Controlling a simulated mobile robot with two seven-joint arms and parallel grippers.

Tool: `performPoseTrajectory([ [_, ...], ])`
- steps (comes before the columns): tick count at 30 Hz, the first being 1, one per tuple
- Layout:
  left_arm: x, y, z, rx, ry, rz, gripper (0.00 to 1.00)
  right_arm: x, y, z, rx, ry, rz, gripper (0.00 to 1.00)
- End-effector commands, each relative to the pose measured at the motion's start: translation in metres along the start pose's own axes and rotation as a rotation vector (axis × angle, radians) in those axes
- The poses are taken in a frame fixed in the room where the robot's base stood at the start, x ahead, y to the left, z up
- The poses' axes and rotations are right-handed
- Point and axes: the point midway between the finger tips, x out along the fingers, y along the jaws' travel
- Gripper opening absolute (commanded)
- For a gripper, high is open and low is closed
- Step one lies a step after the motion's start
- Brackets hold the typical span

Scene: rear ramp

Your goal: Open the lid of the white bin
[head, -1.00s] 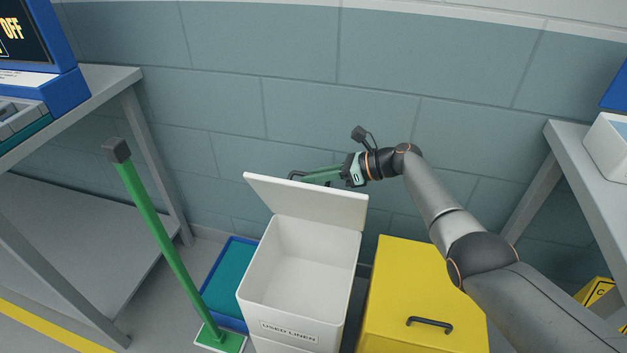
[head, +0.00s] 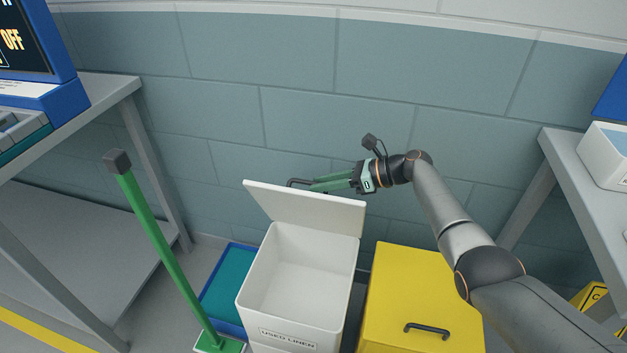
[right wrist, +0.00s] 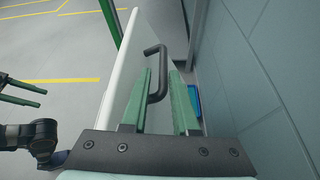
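The white bin (head: 296,290), labelled "USED LINEN", stands on the floor with its mouth uncovered and its inside empty. Its white lid (head: 310,210) stands raised along the wall side. A black handle (head: 297,182) is on the lid's back face; it also shows in the right wrist view (right wrist: 155,72). My right gripper (head: 318,184) is behind the lid's upper edge. In the right wrist view its green fingers (right wrist: 163,75) are apart, with part of the handle between the tips. My left gripper (right wrist: 20,93) shows only at the left edge there, fingers apart.
A yellow bin (head: 420,295) with a black handle stands right of the white bin. A blue tray (head: 228,290) and a green-handled mop (head: 160,245) are on the left. Grey tables flank both sides (head: 135,90), (head: 560,150). The block wall is close behind.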

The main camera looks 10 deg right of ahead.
Motion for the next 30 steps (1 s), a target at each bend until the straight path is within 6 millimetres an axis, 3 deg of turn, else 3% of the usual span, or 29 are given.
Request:
performPoseTrajectory([
  [1, -0.006, 0.002, -0.007, 0.000, -0.001, 0.002, 0.50, -0.015, -0.001, 0.004, 0.001, 0.001, -0.004, 0.27],
  [6, -0.010, 0.004, -0.013, 0.000, -0.005, 0.006, 0.50, -0.053, 0.000, 0.002, 0.000, 0.002, -0.005, 0.27],
  [12, -0.010, 0.005, -0.018, 0.001, 0.000, 0.008, 0.50, -0.084, 0.000, 0.001, 0.000, 0.002, -0.002, 0.27],
  [17, -0.010, 0.006, -0.023, -0.001, 0.014, 0.008, 0.50, -0.095, 0.000, 0.000, 0.001, 0.002, -0.001, 0.27],
  [30, -0.013, 0.006, -0.017, -0.004, -0.004, 0.006, 0.50, -0.101, 0.000, 0.001, 0.002, 0.002, -0.001, 0.27],
])
